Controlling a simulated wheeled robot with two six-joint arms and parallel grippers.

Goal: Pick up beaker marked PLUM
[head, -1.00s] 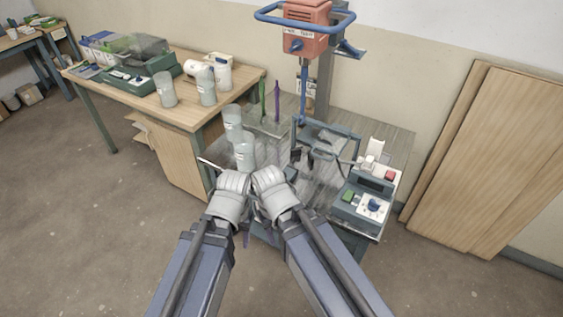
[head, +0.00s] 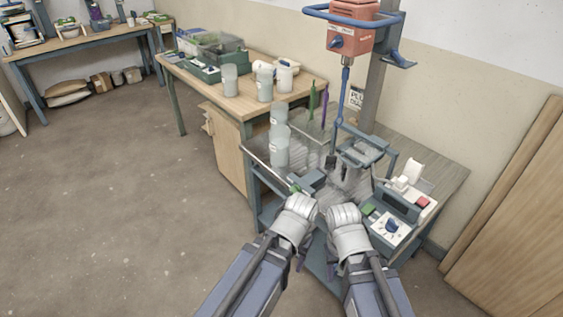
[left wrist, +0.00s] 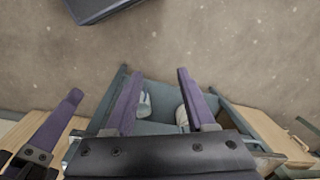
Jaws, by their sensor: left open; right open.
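Several pale grey beakers are in the head view, and I cannot read PLUM on any of them. Two stand at the left of the mixer bench: a front beaker (head: 279,152) and a back beaker (head: 278,113). Others stand on the wooden table: a left beaker (head: 230,81) and a middle beaker (head: 264,86). My left gripper (head: 300,260) and right gripper (head: 345,228) are side by side at the bench's front edge, mostly hidden by their wrists. In the left wrist view my left gripper (left wrist: 157,85) has its purple fingers apart with nothing between them.
A red-headed mixer (head: 350,30) with a blue frame stands on the bench. A control box (head: 388,222) is at the bench's right. A white jug (head: 286,74) and a green-grey crate (head: 208,50) are on the wooden table (head: 245,107). Floor at left is clear.

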